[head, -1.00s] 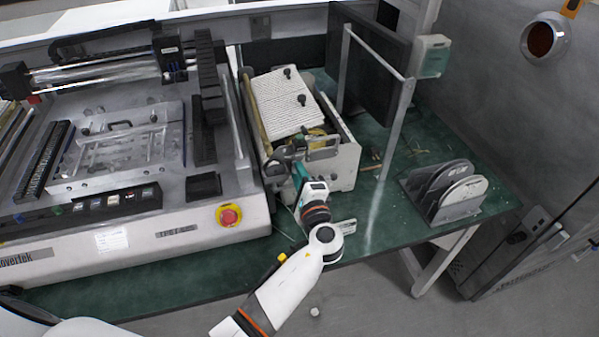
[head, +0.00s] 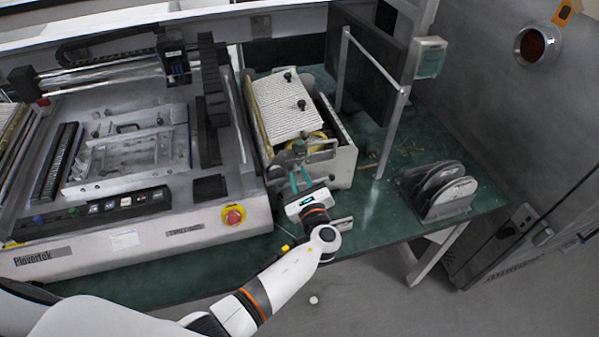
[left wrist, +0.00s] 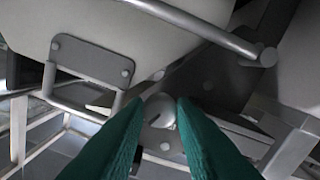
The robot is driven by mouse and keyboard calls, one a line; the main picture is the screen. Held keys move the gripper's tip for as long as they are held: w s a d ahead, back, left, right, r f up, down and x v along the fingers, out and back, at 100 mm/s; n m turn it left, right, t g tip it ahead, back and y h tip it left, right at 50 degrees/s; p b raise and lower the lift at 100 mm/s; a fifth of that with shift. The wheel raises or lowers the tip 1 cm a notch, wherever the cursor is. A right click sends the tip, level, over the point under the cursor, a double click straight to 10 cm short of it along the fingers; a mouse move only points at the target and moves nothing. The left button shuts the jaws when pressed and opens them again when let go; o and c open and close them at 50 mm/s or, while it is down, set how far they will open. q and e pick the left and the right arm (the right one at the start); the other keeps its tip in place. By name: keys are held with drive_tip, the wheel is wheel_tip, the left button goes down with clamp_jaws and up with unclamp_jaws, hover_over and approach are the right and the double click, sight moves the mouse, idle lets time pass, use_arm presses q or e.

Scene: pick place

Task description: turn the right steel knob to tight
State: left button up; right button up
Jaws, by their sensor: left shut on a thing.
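My left gripper (head: 299,181) is at the front of the open grey machine (head: 342,163), its teal fingers pointing at the machine's front fittings. In the left wrist view the teal fingertips (left wrist: 160,113) close around a small round steel knob (left wrist: 160,109) with a dark slot mark on its face. The fingers are shut on the knob, one on each side. In the head view the knob is too small and hidden by the gripper to make out. My right gripper is not in view.
A large machine with a red emergency button (head: 233,215) stands at the left. A rack of round discs (head: 443,190) is on the green table (head: 385,222) to the right. In the left wrist view, a metal handle (left wrist: 85,75) and a bar (left wrist: 205,30) are close to the fingers.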

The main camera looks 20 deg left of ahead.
use_arm(q)
drive_tip(key=m+p, duration=0.1)
drive_tip(key=m, duration=0.2)
drive_tip(key=shift+p, duration=0.35)
drive_tip(key=shift+m+p, duration=0.35)
drive_tip(key=shift+m, duration=0.35)
drive_tip(key=shift+f, duration=0.1)
drive_tip(key=o, duration=0.7)
drive_tip(key=shift+o, duration=1.2)
drive_tip(key=shift+w+d, duration=0.1)
